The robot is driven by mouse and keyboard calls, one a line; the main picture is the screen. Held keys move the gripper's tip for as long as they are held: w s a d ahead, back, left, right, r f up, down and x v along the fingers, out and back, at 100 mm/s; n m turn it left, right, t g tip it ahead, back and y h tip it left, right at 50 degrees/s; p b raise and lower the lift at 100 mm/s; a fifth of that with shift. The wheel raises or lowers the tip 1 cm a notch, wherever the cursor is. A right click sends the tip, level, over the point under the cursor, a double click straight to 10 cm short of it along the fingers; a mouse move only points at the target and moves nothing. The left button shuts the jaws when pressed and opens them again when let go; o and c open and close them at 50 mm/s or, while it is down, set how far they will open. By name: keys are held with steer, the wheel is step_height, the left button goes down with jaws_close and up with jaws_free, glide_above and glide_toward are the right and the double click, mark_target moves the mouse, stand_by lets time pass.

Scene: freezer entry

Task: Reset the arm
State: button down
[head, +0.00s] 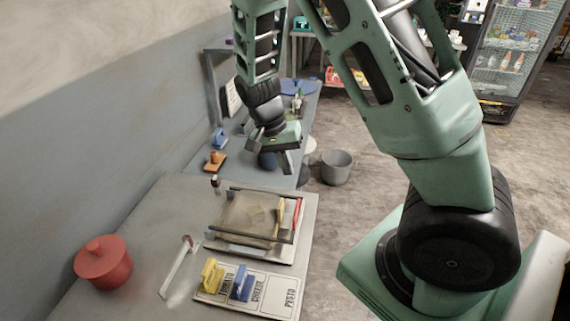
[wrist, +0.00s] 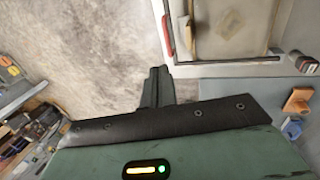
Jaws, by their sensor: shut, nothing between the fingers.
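My gripper (head: 286,162) hangs from my green arm above the far end of the counter in the head view, pointing down, with nothing held. In the wrist view its fingers (wrist: 157,88) are shut together, with bare floor showing beyond them. My upper arm crosses the right half of the head view and hides part of the floor and room behind it.
The near counter (head: 150,215) holds a red lidded pot (head: 103,263), a tray (head: 246,216) and a labelled board (head: 283,294) with yellow (head: 211,277) and blue (head: 242,284) handled pieces. A grey bucket (head: 336,168) stands on the floor. A glass-door fridge (head: 510,55) stands at the back right.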

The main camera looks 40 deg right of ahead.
steer(key=shift+w+r, duration=0.1)
steer(key=shift+r, duration=0.55)
